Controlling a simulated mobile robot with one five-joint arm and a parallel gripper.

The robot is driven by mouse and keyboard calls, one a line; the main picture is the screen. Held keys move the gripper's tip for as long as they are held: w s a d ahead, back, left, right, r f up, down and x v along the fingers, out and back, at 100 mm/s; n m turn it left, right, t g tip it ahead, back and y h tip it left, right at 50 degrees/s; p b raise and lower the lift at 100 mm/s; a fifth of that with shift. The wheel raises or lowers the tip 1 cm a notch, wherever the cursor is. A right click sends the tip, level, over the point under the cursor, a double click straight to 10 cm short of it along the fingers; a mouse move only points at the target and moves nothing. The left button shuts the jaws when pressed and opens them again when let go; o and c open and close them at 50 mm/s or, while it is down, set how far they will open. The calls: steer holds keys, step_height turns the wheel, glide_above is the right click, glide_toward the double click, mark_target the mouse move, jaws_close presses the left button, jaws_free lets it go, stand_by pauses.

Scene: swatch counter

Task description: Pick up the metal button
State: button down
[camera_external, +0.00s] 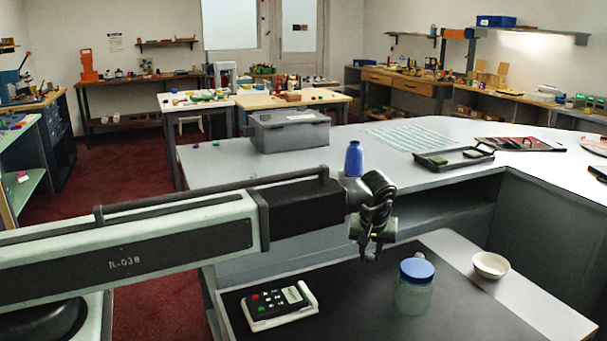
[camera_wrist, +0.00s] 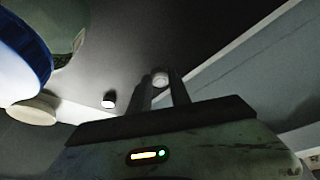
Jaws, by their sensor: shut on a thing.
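My gripper (camera_external: 371,248) hangs over the dark mat (camera_external: 350,290), left of the blue-lidded jar (camera_external: 413,290). In the wrist view my gripper (camera_wrist: 163,84) has its two fingers on either side of a small round silvery thing, which looks like the metal button (camera_wrist: 160,79). The fingers are shut on it. In the external view a small pale spot at the fingertips looks like the same button (camera_external: 370,257). Its height above the mat is hard to tell.
A black remote in a white holder (camera_external: 280,304) lies left on the mat. A white bowl (camera_external: 491,265) stands right. A small pale round thing (camera_external: 419,255) sits behind the jar. A blue bottle (camera_external: 354,159) and grey bin (camera_external: 289,131) stand on the higher counter.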

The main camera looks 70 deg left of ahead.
steer(key=s, duration=0.4)
steer(key=s+d, duration=0.1)
steer(key=s, duration=0.2)
steer(key=s+r+p, duration=0.1)
steer(key=s, duration=0.3)
steer(key=shift+s+d, duration=0.3)
steer(key=shift+d, duration=0.05)
